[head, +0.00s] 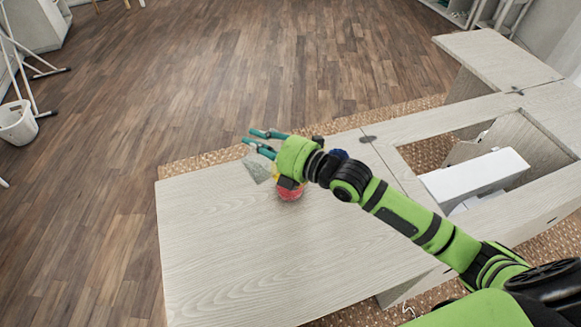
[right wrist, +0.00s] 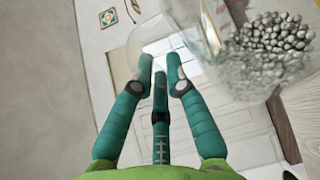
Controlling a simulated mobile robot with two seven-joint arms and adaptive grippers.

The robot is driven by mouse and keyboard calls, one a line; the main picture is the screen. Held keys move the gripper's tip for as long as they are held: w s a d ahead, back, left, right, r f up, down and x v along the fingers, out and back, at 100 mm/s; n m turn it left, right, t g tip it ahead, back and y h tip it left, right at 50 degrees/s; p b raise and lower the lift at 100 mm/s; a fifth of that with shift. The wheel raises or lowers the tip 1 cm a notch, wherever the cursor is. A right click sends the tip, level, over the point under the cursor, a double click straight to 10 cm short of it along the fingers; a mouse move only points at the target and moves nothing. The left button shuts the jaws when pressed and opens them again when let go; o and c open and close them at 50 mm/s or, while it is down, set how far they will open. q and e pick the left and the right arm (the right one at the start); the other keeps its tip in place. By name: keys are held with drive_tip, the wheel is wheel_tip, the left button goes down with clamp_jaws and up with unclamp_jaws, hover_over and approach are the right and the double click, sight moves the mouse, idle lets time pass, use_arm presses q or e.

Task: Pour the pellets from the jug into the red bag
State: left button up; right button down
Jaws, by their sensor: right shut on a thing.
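The clear jug (right wrist: 240,75) holds many silvery pellets (right wrist: 272,45). In the right wrist view it is tilted, with the pellets toward the right. In the head view the jug (head: 258,168) shows as a grey patch just below my fingers. My right gripper (head: 262,142) is shut on the jug; in the wrist view its teal fingers (right wrist: 160,72) meet at the clear part on the jug's left side. The red bag (head: 290,192) stands on the tabletop below my right wrist, partly hidden by it. Its opening cannot be made out. My left gripper is not in view.
The pale wooden cabinet top (head: 230,255) is clear in front. A white sewing machine (head: 475,172) sits in the cabinet opening at right. A small blue thing (head: 338,154) is partly behind my arm. A white basket (head: 17,122) stands on the floor at far left.

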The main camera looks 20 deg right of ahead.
drive_tip(key=shift+r+b, duration=0.2)
drive_tip(key=shift+b, duration=0.1)
drive_tip(key=shift+w+d+r+m, duration=0.1)
drive_tip(key=shift+w+d+m, duration=0.05)
drive_tip(key=shift+d+m, duration=0.3)
drive_tip(key=shift+r+b, duration=0.15)
drive_tip(key=shift+b, duration=0.25)
